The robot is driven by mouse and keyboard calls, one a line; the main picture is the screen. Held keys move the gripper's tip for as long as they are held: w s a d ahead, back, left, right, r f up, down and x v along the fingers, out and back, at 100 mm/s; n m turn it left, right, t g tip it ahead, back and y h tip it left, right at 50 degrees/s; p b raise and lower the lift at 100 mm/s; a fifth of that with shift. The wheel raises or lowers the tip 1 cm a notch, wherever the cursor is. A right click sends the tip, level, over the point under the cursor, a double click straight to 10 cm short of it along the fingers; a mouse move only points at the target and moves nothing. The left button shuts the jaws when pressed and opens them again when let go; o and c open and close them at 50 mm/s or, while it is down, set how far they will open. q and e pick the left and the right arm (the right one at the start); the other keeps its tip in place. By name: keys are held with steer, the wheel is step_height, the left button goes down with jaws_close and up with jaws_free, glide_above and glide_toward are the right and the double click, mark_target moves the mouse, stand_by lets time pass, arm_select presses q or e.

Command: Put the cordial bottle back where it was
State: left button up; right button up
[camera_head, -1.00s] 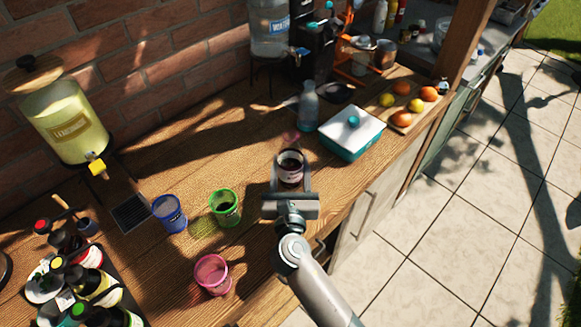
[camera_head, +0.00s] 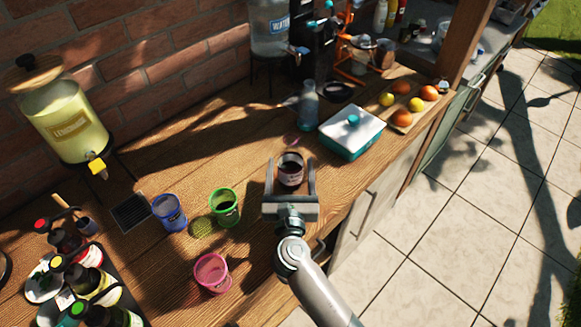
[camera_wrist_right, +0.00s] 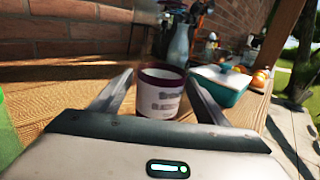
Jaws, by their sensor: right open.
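Several cordial bottles (camera_head: 98,285) with red, yellow and green tops stand together at the lower left of the head view. I cannot tell which one the task means. My right gripper (camera_head: 291,178) is open, with its fingers on either side of a small cup with a dark maroon rim and a pale label (camera_head: 291,170). The cup stands upright on the wooden counter. In the right wrist view the cup (camera_wrist_right: 160,95) sits between the spread fingertips, with a gap showing on each side. My left gripper is not in view.
Blue (camera_head: 170,213), green (camera_head: 225,207) and pink (camera_head: 212,272) cups stand left of my right gripper. A clear bottle (camera_head: 308,108) and a teal box with a white lid (camera_head: 350,132) stand behind it. A lemonade dispenser (camera_head: 68,125) is at the left.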

steer(key=shift+r, duration=0.15)
steer(key=shift+s, duration=0.2)
steer(key=s+b, duration=0.2)
steer(key=s, duration=0.8)
steer(key=shift+b, duration=0.35)
steer(key=shift+s, duration=0.8)
